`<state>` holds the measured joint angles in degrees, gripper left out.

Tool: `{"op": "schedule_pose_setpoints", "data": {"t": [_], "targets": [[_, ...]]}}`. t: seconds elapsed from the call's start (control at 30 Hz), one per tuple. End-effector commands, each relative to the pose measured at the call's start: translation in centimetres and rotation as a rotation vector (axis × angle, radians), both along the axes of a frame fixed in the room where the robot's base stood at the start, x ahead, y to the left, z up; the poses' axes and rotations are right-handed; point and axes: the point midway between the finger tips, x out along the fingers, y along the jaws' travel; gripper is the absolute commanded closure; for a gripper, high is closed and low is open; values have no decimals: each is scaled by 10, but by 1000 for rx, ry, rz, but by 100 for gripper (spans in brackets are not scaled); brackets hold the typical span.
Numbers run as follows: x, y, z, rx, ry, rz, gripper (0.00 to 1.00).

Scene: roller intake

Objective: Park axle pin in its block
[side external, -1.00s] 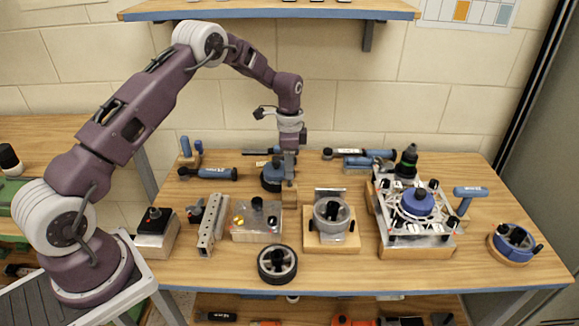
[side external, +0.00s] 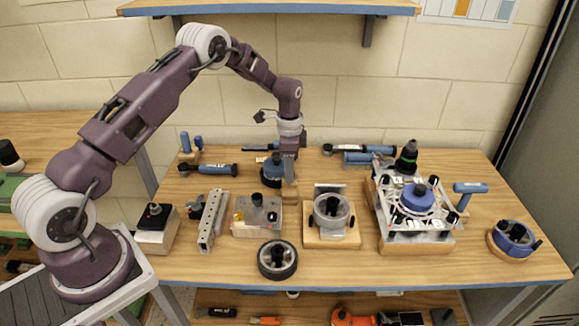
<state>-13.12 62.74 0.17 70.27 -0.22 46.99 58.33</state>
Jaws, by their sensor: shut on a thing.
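My gripper (side external: 289,180) points straight down over a small wooden block (side external: 290,195) near the middle of the bench. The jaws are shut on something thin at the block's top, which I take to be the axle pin. The pin itself is too small and too hidden by the fingers to make out. I cannot tell whether it is inside the block's hole or just above it.
A blue round part (side external: 272,171) stands close behind and left of the block. A metal box with knobs (side external: 257,217) is in front, with a wheel (side external: 277,260) nearer the edge. A grey roller housing (side external: 331,211) sits to the right on a wooden base.

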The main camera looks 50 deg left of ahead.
Motion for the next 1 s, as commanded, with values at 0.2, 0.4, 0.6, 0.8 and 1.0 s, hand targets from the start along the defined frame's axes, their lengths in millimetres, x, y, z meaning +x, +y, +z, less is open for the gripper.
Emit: {"op": "schedule_pose_setpoints", "data": {"t": [0.2,0.4,0.6,0.8,1.0], "targets": [[0,0,-1,0,0,0,65],[0,0,0,0,0,0,65],[0,0,11,1,-2,0,65],[0,0,26,1,-2,0,65],[0,0,29,0,0,0,65]]}}
